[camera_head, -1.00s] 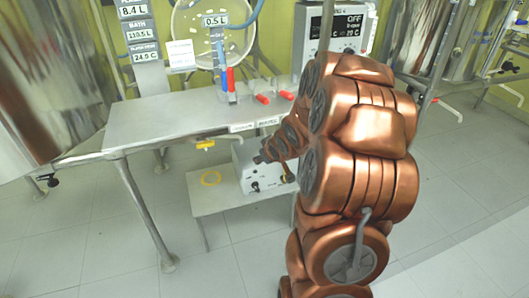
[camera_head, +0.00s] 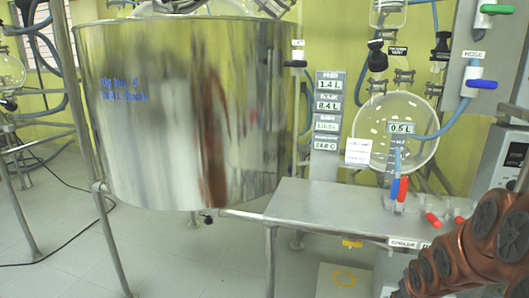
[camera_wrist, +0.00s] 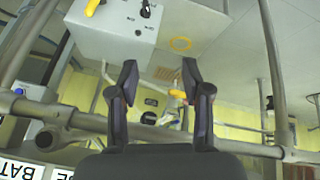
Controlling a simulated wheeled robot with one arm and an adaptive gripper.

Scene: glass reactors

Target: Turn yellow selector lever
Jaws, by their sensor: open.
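Under the front edge of the steel table, a small yellow lever (camera_head: 352,243) shows in the head view. In the wrist view, a yellow handle (camera_wrist: 178,93) shows between and beyond my fingers, nearer the right one. I cannot tell for sure that it is the same part. A second yellow handle (camera_wrist: 94,7) sits on a grey control box (camera_wrist: 112,28) at the top left, cut by the frame edge. My gripper (camera_wrist: 160,72) is open and empty, with its fingers apart from the yellow handles. The gripper itself is out of sight in the head view.
The steel table (camera_head: 315,207) carries red and blue-handled parts. A low stand with a yellow ring (camera_head: 343,279) is beneath it. A large steel vessel (camera_head: 190,110) fills the left. Metal rails (camera_wrist: 50,112) cross the wrist view.

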